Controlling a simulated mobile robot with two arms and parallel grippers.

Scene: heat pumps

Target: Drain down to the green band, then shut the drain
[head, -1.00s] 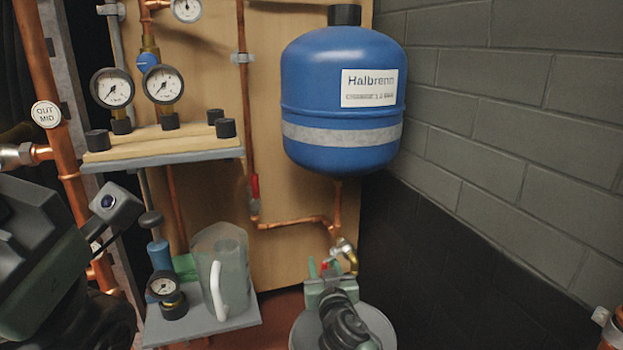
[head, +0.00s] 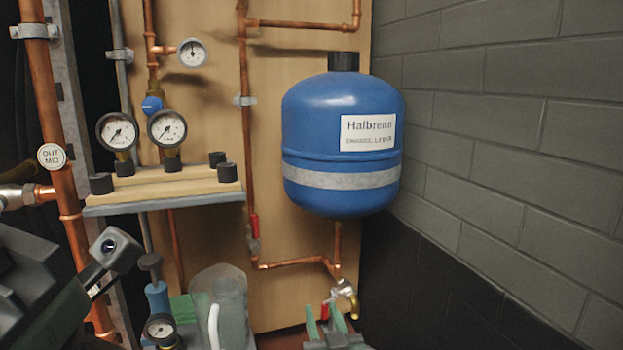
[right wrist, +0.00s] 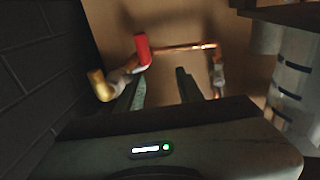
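The drain valve has a red handle (head: 327,302) and a brass spout (head: 349,292), below the blue Halbrenn vessel (head: 342,145). My right gripper (head: 325,310) is open just below the valve. In the right wrist view its two fingers (right wrist: 162,80) stand apart, with nothing between them. The red handle (right wrist: 142,49) is just beyond the left finger; I cannot tell if they touch. Two large gauges (head: 117,131) (head: 167,128) and a smaller upper gauge (head: 192,52) face me; no green band is readable. My left arm is at the left edge; its fingertips cannot be made out.
A clear jug (head: 222,300) with a white handle stands at the lower middle, beside a small gauge (head: 160,329). Another red-handled valve (head: 254,228) is on the vertical copper pipe. A grey block wall (head: 510,130) closes off the right side. A shelf (head: 150,205) juts out under the gauges.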

